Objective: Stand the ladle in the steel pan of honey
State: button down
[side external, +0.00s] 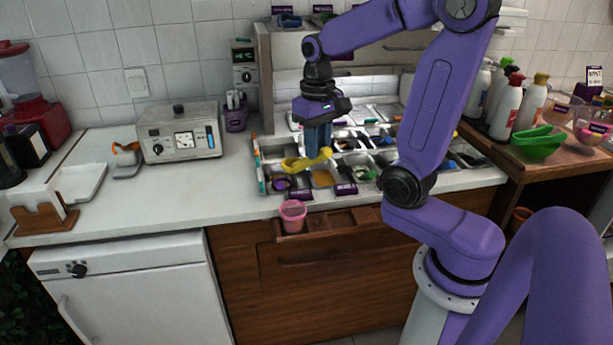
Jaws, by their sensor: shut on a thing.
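My gripper (319,150) points down over the topping station, its fingers shut on a yellow ladle (300,164). The ladle lies roughly flat in the grip, with one end to the left and lower and the other just right of the fingers. Below it, in the front row, a steel pan (324,179) holds something amber that looks like honey. The ladle appears to be above the pans; its exact height is hard to tell from this side.
Other steel pans of toppings surround it, with dark purple labels (346,189) along the front. A pink cup (293,215) stands below the front edge.

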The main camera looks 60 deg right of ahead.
jog(key=w+d+f+m, duration=0.4)
jog(key=d+f, duration=0.1)
jog(key=d, duration=0.4)
jog(key=w+d+f+m, duration=0.4)
jog(key=d+f, duration=0.1)
jog(key=d, duration=0.4)
jog(key=shift+s+f, duration=0.2)
jog(key=shift+f, duration=4.6)
jog(key=shift+c, duration=2.2)
grip_release()
jog(key=shift+r, duration=0.1)
notch_tip(320, 180, up, 8)
